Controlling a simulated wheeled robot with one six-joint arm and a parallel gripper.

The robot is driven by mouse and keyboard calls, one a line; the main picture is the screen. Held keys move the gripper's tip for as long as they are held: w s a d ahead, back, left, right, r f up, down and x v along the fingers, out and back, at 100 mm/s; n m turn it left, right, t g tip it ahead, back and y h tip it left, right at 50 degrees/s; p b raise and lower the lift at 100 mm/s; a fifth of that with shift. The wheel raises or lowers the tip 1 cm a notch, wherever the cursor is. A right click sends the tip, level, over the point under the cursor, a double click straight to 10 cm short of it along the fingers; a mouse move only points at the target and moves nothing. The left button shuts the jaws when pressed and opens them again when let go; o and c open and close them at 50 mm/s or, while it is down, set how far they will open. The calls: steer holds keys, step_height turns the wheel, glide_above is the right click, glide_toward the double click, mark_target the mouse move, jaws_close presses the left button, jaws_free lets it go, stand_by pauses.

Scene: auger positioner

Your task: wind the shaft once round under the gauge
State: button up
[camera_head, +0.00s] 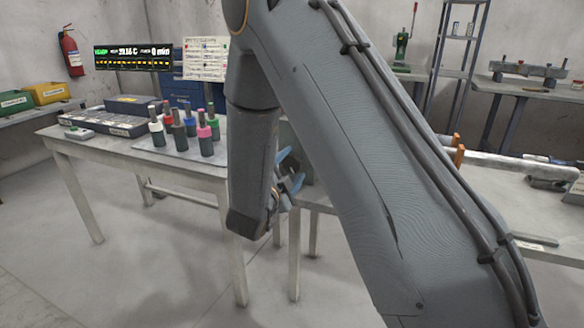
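A grey shaft (515,166) lies level above the right-hand bench, partly hidden at its left by my arm. Orange parts (458,150) stand at its visible left end. A dark block (546,183) sits under its right part. I cannot make out a gauge over the shaft; that area may be behind my arm. My gripper (291,184) hangs near the middle of the view, left of the shaft and well apart from it. Blue-grey finger parts show, half hidden by my arm links. I cannot tell whether it is open or shut.
The left table (170,167) holds several capped bottles or tools (190,130) on a mat and a grey case (110,122). Yellow and green bins (46,93) stand at far left. A back bench (515,88) and shelf rack stand behind. The floor at front left is clear.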

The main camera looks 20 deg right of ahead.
steer(key=shift+a, duration=0.1)
steer(key=shift+s+a, duration=0.35)
steer(key=v, duration=0.6)
steer(key=shift+s, duration=0.35)
steer(key=shift+w+a, duration=0.1)
steer(key=shift+a, duration=0.05)
steer(key=s+d+r+n+g+y+p, duration=0.1)
steer(key=s+n+g+y, duration=0.4)
steer(key=s, duration=0.9)
steer(key=s+d+r+n+g+y+p, duration=0.2)
steer(key=s+n+g+y+p, duration=0.3)
steer(key=s+n+g, duration=0.4)
steer(key=s+d+n+p, duration=0.1)
steer(key=s+n, duration=0.4)
steer(key=shift+s+d+n+g+y, duration=0.25)
steer(key=shift+d+n+g+y, duration=0.05)
steer(key=shift+d, duration=0.05)
